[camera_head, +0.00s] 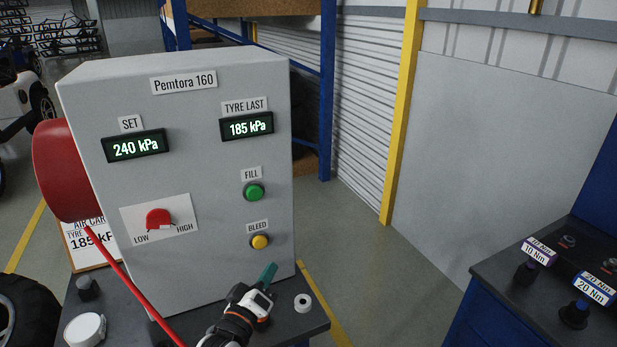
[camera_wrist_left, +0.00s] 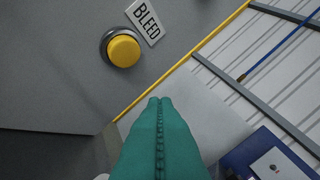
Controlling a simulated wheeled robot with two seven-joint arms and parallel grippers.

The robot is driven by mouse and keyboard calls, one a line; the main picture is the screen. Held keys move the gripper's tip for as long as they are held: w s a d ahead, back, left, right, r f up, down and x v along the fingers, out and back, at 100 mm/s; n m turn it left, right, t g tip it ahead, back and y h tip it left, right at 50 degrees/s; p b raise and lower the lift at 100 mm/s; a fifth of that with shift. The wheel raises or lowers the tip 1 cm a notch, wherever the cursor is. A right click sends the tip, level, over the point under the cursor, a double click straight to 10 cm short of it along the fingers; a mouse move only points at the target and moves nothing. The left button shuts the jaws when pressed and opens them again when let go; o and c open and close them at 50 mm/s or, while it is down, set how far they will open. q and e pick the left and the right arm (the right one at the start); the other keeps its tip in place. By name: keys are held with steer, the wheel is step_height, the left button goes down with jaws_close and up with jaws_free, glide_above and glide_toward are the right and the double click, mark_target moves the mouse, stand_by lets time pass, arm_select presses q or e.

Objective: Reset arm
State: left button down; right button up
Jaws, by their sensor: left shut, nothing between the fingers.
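My left gripper (camera_head: 268,275) is in front of the lower right part of the grey Pemtora 160 box (camera_head: 190,200), below the yellow BLEED button (camera_head: 260,242). Its green fingers are shut together with nothing between them, as the left wrist view (camera_wrist_left: 160,105) also shows. In that view the yellow BLEED button (camera_wrist_left: 123,51) is up and left of the fingertips, apart from them. The green FILL button (camera_head: 254,192) is above it. The SET display (camera_head: 135,145) reads 240 kPa and the TYRE LAST display (camera_head: 247,126) reads 185 kPa. My right gripper is not in view.
A red knob (camera_head: 158,218) sits between LOW and HIGH. A red reel (camera_head: 64,170) with a red hose (camera_head: 128,283) is on the box's left. A white ring (camera_head: 303,302) lies on the dark bench right of my gripper. A blue bench (camera_head: 500,318) stands right; floor between is clear.

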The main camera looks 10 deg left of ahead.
arm_select(q)
steer(key=s+f+m+g+y, duration=0.1)
steer(key=s+f+m+g, duration=0.4)
steer(key=s+f+g, duration=0.5)
steer(key=s+a+f+m+g+y, duration=0.1)
steer(key=s+a+m+g, duration=0.1)
steer(key=s, duration=0.9)
steer(key=s+a+f+m+g+y, duration=0.2)
steer(key=s+g, duration=0.1)
steer(key=s, duration=0.7)
step_height(320, 180, down, 25)
steer(key=g, duration=0.1)
steer(key=s+a+f+g+p, duration=0.1)
steer(key=s+a+f, duration=0.1)
steer(key=s+f, duration=1.3)
steer(key=shift+s+a+f+m, duration=0.2)
steer(key=shift+s+f+m, duration=0.15)
steer(key=shift+s, duration=0.9)
